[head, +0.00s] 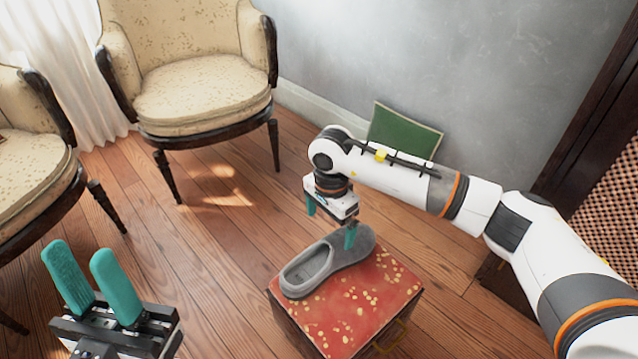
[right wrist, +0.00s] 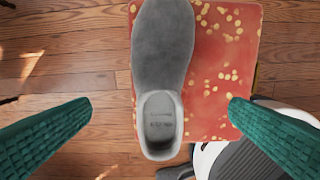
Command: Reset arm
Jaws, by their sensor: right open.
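A grey slipper-like shoe (head: 325,262) lies on a red box with gold specks (head: 355,315), its open heel toward the left in the head view. In the right wrist view the shoe (right wrist: 162,50) lies along the left edge of the red box (right wrist: 225,60). My right gripper (head: 331,228) points down above the shoe. It is open, and its two teal fingers (right wrist: 160,106) are spread on either side of the shoe, with clear gaps. My left gripper (head: 82,252) is at the lower left with its teal fingers pointing up, apart and empty.
Two cream upholstered chairs (head: 203,85) with dark frames stand at the left and back left. A green panel (head: 403,130) leans on the grey wall behind my right arm. A dark cabinet with lattice (head: 610,190) is at the right. Wooden floor (head: 215,250) lies clear between.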

